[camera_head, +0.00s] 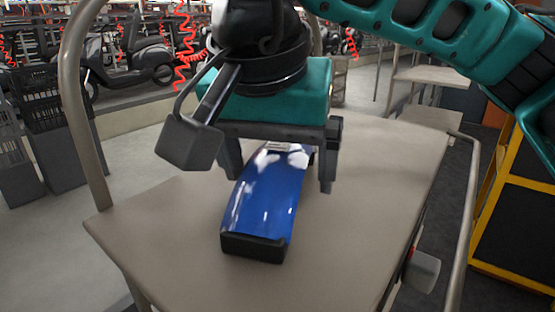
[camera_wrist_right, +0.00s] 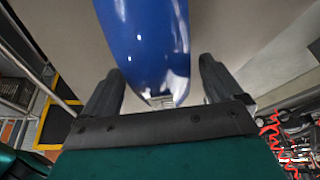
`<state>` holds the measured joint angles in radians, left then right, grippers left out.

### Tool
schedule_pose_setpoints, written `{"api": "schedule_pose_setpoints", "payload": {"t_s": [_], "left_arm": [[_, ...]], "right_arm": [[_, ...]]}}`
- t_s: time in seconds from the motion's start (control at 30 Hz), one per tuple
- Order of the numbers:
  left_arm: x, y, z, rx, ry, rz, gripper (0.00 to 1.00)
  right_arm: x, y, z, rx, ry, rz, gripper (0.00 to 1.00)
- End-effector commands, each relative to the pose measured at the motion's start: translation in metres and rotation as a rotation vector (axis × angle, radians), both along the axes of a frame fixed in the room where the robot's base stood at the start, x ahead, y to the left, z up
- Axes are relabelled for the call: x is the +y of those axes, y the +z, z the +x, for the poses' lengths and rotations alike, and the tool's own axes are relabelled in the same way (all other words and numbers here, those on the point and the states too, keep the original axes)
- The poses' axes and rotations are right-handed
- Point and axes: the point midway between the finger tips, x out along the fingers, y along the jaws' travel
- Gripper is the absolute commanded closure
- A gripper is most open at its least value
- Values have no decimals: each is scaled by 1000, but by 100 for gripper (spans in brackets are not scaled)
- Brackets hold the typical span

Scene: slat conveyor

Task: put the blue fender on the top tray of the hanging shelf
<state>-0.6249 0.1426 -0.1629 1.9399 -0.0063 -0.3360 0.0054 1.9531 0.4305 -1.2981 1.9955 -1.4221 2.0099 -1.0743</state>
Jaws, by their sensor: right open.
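The blue fender (camera_head: 268,197) lies on a beige tray (camera_head: 364,240) in the head view, its black end toward me. It also shows in the right wrist view (camera_wrist_right: 148,40), running up from between the fingers. My right gripper (camera_head: 278,180) is over the fender's far end, with its fingers pointing down. In the right wrist view the gripper (camera_wrist_right: 158,92) is open, one finger on each side of the fender, with gaps on both sides. Part of the fender's far end is hidden under the gripper. My left gripper is not in view. I cannot tell which shelf level this tray is.
A metal tube frame (camera_head: 73,100) rises at the tray's left. Dark crates (camera_head: 58,125) stand at the left. A yellow-framed cabinet (camera_head: 515,225) is at the right. Scooters (camera_head: 130,60) and red coiled cables are in the background. The tray's front right is clear.

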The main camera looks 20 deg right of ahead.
Motion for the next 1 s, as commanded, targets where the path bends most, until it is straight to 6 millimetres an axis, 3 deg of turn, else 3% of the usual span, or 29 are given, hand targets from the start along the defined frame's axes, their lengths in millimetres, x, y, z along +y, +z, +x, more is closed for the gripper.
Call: {"api": "schedule_pose_setpoints", "payload": {"t_s": [0.27, 0.7, 1.0], "left_arm": [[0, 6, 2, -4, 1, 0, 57], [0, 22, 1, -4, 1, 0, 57], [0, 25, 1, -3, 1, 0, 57]], "right_arm": [[3, 16, -4, -4, 0, 0, 6], [20, 98, -34, -4, -1, -1, 6], [23, 113, -41, 0, 0, -1, 6]]}}
